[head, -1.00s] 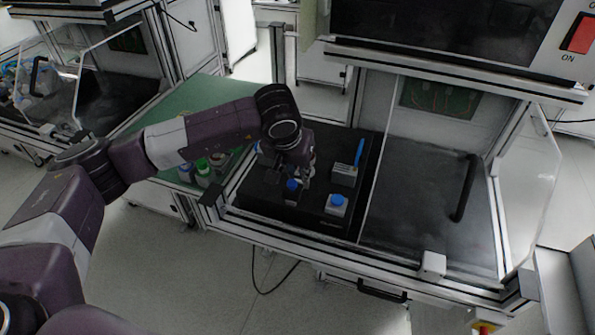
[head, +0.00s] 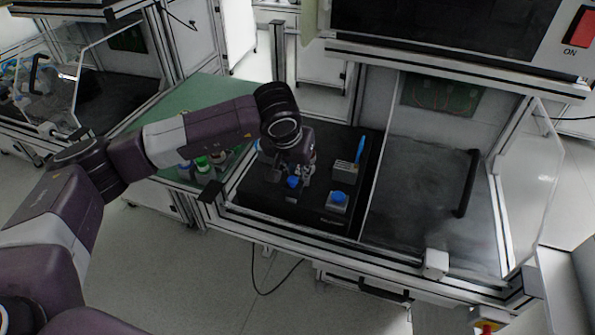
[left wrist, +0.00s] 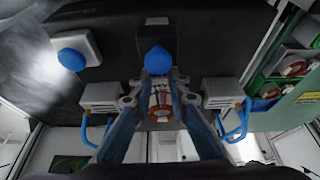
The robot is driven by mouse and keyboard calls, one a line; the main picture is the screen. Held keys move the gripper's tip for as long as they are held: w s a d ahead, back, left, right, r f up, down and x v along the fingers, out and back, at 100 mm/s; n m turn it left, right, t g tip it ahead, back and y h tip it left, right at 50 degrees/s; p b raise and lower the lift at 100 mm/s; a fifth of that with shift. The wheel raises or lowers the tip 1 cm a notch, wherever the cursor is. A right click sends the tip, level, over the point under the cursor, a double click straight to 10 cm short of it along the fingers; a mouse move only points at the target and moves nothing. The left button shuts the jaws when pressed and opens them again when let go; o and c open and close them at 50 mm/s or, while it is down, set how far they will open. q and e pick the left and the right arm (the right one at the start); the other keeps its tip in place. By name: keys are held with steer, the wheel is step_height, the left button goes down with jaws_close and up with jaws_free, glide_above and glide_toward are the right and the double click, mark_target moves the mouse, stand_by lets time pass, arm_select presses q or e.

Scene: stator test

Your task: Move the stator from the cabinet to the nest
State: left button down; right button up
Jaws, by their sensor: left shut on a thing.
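My left gripper (head: 304,178) is over the black work surface (head: 310,216), just behind a dark block with a blue knob (head: 293,182). In the left wrist view, the left gripper (left wrist: 161,100) is shut on the stator (left wrist: 161,103), a small ring-shaped part with copper and reddish colours between the fingertips. The same blue knob (left wrist: 158,60) and dark block lie just beyond the fingertips. Whether the stator touches anything below is not clear. The stator is too small to make out in the head view. I cannot tell which fixture is the nest. My right gripper is not in view.
Grey blocks with blue handles stand on both sides of the fingers, one left (left wrist: 103,96) and one right (left wrist: 222,92). A white block with a blue knob (head: 337,201) stands front right. Green bins (left wrist: 285,60) hold more stators. A clear panel divides off the right bay.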

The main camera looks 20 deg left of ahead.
arm_select(q)
steer(key=shift+s+f+b, duration=0.15)
steer(key=shift+s+f, duration=0.1)
steer(key=shift+f, duration=0.2)
steer(key=shift+s+f+b, duration=0.15)
steer(key=shift+s+f, duration=0.05)
steer(key=shift+f, duration=0.25)
steer(key=c, duration=1.9)
jaws_free()
steer(key=shift+o, duration=0.7)
steer(key=shift+w+f, duration=0.15)
steer(key=shift+w, duration=0.1)
steer(key=v, duration=0.8)
steer(key=w+v, duration=0.1)
steer(key=v, duration=0.3)
steer(key=shift+s+r, duration=0.15)
steer(key=shift+r, duration=0.3)
steer(key=shift+d, duration=0.1)
steer(key=shift+f, duration=0.1)
